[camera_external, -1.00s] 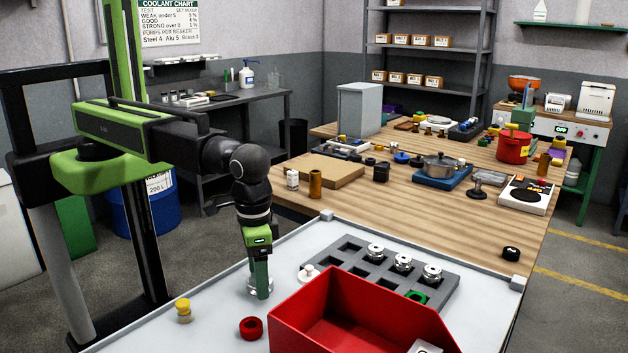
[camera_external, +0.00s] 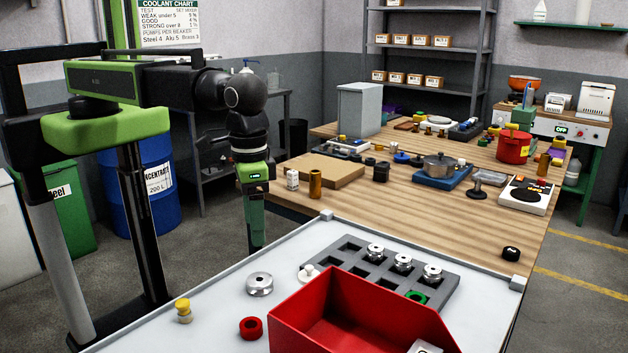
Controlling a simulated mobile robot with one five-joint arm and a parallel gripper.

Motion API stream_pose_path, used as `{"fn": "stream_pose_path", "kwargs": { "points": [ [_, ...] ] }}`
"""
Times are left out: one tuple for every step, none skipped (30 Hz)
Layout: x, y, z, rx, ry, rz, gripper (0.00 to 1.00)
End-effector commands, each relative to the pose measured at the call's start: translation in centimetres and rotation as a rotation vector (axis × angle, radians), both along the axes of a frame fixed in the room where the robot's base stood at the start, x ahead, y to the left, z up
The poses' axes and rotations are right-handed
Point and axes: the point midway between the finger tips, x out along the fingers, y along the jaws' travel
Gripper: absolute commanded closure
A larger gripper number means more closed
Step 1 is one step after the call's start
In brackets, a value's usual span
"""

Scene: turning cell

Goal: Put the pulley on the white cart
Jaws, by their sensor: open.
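A silver pulley (camera_external: 259,284) lies flat on the white cart (camera_external: 222,305), left of the red bin. My gripper (camera_external: 257,243) is open and empty, pointing down above the cart's back left edge. It is apart from the pulley, higher and farther back in the picture. Several similar silver round parts (camera_external: 403,262) sit in a grey pocketed tray (camera_external: 375,285) on the cart.
A red bin (camera_external: 335,305) stands at the cart's front. A red ring (camera_external: 251,328), a yellow-topped part (camera_external: 183,310) and a white knobbed part (camera_external: 308,273) lie around the pulley. The wooden bench (camera_external: 420,215) behind holds many items.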

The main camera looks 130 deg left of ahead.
Motion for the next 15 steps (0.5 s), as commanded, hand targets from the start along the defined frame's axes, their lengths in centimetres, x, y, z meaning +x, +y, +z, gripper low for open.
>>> {"fn": "stream_pose_path", "kwargs": {
  "points": [
    [-0.5,-0.1,-0.1,0.0,0.0,-0.022,0.29],
    [-1.3,-0.1,-0.2,0.0,0.0,-0.054,0.29],
    [-2.7,-0.3,-0.2,0.0,0.0,-0.124,0.29],
    [-4.1,-0.5,-0.2,0.0,0.0,-0.196,0.29],
    [-5.6,-0.6,-0.2,0.001,0.001,-0.281,0.29],
    [-7.6,-0.9,-0.2,0.001,0.001,-0.4,0.29],
    [-9.0,-1.0,-0.2,0.001,0.001,-0.489,0.29],
    [-10.3,-1.2,-0.2,0.001,0.001,-0.576,0.29],
    [-11.9,-1.3,-0.2,0.001,0.0,-0.681,0.29],
    [-12.8,-1.4,-0.2,0.001,0.0,-0.752,0.29],
    [-13.7,-1.5,-0.2,0.001,0.0,-0.814,0.29],
    [-14.5,-1.6,-0.2,0.001,0.0,-0.881,0.29],
    [-14.9,-1.7,-0.2,0.001,0.0,-0.918,0.29],
    [-15.1,-1.7,-0.2,0.001,0.0,-0.946,0.29],
    [-15.3,-1.7,-0.2,0.001,0.0,-0.969,0.29]
  ]
}}
